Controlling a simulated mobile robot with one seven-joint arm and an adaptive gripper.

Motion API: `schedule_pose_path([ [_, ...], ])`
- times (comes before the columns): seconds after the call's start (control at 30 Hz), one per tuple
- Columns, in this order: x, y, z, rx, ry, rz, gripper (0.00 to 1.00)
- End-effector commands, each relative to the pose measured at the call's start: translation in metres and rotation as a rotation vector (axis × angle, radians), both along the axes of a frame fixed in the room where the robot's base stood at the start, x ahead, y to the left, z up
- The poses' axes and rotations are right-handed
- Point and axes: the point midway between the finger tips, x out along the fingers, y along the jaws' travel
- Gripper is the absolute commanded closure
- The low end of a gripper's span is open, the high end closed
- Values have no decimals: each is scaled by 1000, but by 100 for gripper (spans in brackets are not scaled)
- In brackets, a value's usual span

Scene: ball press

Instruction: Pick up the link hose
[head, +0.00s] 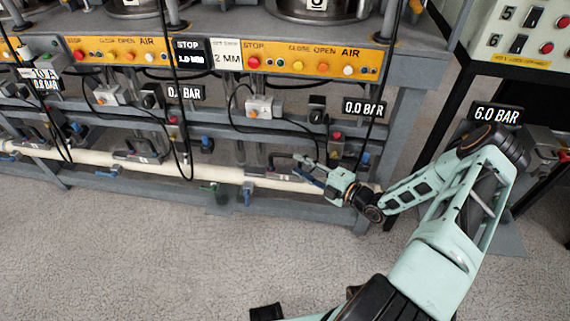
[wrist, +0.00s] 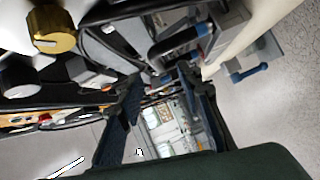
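My gripper (head: 310,171) reaches in at the lower right of the press bench, beside the pale horizontal pipe (head: 230,172). In the wrist view its two dark blue fingers (wrist: 162,84) stand apart, with a gap between the tips. I see nothing clearly held between them. A dark bent tube (wrist: 172,46) with a blue end lies just beyond the fingertips in the wrist view. It may be the link hose, but I cannot tell for sure. In the head view a dark bent piece (head: 283,156) shows left of the fingertips. Several thin black hoses hang along the bench front.
The grey bench frame (head: 410,100) with its yellow control panels (head: 310,60) stands close behind my gripper. Blue-handled valves (head: 247,195) sit along the pale pipe. A dark stand with a 6.0 BAR sign (head: 497,114) is at the right. The carpeted floor (head: 160,260) in front is clear.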

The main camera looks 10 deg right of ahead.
Motion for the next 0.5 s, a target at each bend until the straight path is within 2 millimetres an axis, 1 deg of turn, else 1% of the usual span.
schedule_pose_path([
  [0.17, 12, 8, -3, -2, -1, 1, 67],
  [0.3, 31, 19, -5, -1, -1, 2, 67],
  [0.4, 41, 27, -6, -2, -1, 1, 67],
  [0.5, 45, 30, -5, -2, 0, -1, 67],
])
